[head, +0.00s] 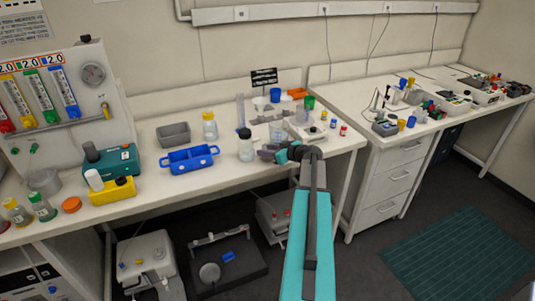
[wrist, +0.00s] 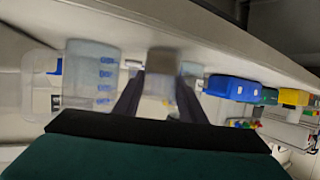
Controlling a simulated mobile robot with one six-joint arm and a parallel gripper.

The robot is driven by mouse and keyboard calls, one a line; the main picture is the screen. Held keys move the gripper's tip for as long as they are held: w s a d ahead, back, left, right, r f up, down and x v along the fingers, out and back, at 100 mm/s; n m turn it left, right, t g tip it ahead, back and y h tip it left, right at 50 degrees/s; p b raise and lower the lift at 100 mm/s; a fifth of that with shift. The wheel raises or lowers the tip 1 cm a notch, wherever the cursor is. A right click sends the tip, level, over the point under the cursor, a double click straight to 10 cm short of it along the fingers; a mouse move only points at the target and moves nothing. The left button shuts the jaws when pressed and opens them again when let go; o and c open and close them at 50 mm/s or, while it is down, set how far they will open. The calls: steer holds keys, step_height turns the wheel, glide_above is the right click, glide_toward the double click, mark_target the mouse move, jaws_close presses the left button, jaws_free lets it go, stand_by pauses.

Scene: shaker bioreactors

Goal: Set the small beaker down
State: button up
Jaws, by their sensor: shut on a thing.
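My gripper (head: 267,152) reaches in low over the front of the left bench in the head view. In the wrist view, my gripper (wrist: 158,88) has its two dark fingers on either side of a blurred, greyish, see-through vessel, the small beaker (wrist: 160,62). My arm and gripper mostly hide it in the head view. I cannot tell whether its base touches the bench. A larger clear beaker (head: 279,133) stands just behind my gripper; it shows blue marks in the wrist view (wrist: 90,75).
A glass bottle (head: 245,146) stands close to the left of my gripper. A blue tray (head: 187,160) lies farther left; it also shows in the wrist view (wrist: 233,88). A balance-like device (head: 312,132) and small vials (head: 333,123) stand to the right. Bare bench lies in front of the bottle.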

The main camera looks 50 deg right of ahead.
stand_by(0.3)
steer(key=o, duration=1.2)
steer(key=shift+f, duration=0.1)
steer(key=b+v, duration=0.2)
steer(key=v, duration=1)
steer(key=shift+r, duration=0.2)
